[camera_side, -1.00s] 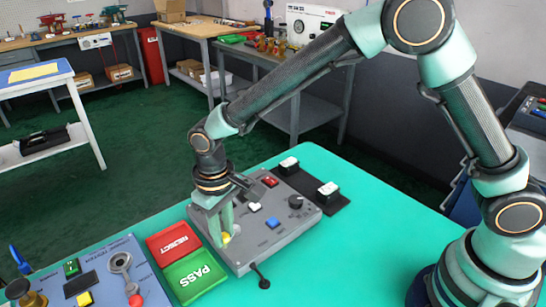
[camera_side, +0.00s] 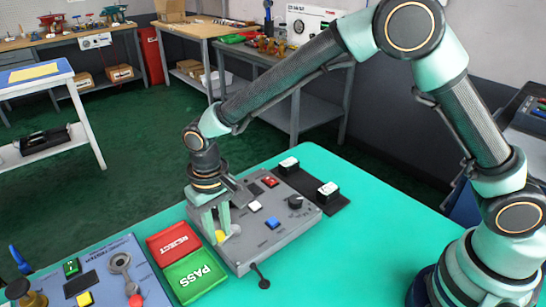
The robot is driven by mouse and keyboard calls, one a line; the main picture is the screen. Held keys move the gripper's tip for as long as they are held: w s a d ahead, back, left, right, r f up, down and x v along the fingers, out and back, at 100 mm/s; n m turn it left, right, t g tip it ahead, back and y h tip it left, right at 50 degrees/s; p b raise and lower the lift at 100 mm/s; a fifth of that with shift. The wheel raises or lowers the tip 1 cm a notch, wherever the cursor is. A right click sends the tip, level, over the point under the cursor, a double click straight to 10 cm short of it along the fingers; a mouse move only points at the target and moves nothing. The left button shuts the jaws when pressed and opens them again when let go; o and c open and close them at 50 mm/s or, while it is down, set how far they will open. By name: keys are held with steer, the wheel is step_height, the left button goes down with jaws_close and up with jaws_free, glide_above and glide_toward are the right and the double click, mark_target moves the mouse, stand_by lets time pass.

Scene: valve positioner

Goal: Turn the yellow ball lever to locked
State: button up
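The grey control panel (camera_side: 262,248) lies on the teal table. The yellow ball (camera_side: 220,237) of the lever shows at its left part, beside a pale round hub (camera_side: 236,230). My gripper (camera_side: 217,233) points down over this part of the panel. Its two pale green fingers stand apart, with the ball low between their tips. The lever's arm is mostly hidden by the fingers. I cannot tell whether the fingers press on the ball or only stand around it. No lock marking is readable.
The panel also carries a white button (camera_side: 255,206), a blue button (camera_side: 272,222), a red switch (camera_side: 270,182) and a black knob (camera_side: 295,201). A red REJECT tray (camera_side: 172,240) and a green PASS tray (camera_side: 195,276) lie left of it.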

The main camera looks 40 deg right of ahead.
mark_target(218, 233)
steer(key=o, duration=0.4)
steer(key=shift+r, duration=0.1)
step_height(218, 233, up, 12)
stand_by(0.4)
steer(key=s+d+r+t, duration=0.1)
steer(key=s+d+r, duration=0.15)
steer(key=d, duration=0.45)
steer(key=s+d+r+t, duration=0.1)
steer(key=d+r+t, duration=0.1)
steer(key=d+r, duration=0.35)
steer(key=s+d+t, duration=0.1)
steer(key=s+d, duration=0.1)
steer(key=d, duration=0.2)
steer(key=s+d+f, duration=0.1)
steer(key=s+d, duration=0.2)
steer(key=d, duration=0.1)
steer(key=s+d+f+t, duration=0.1)
steer(key=s+d, duration=0.1)
steer(key=d, duration=0.2)
steer(key=shift+s+d+m+t, duration=0.2)
steer(key=shift+d+m+t, duration=0.1)
steer(key=shift+m, duration=0.1)
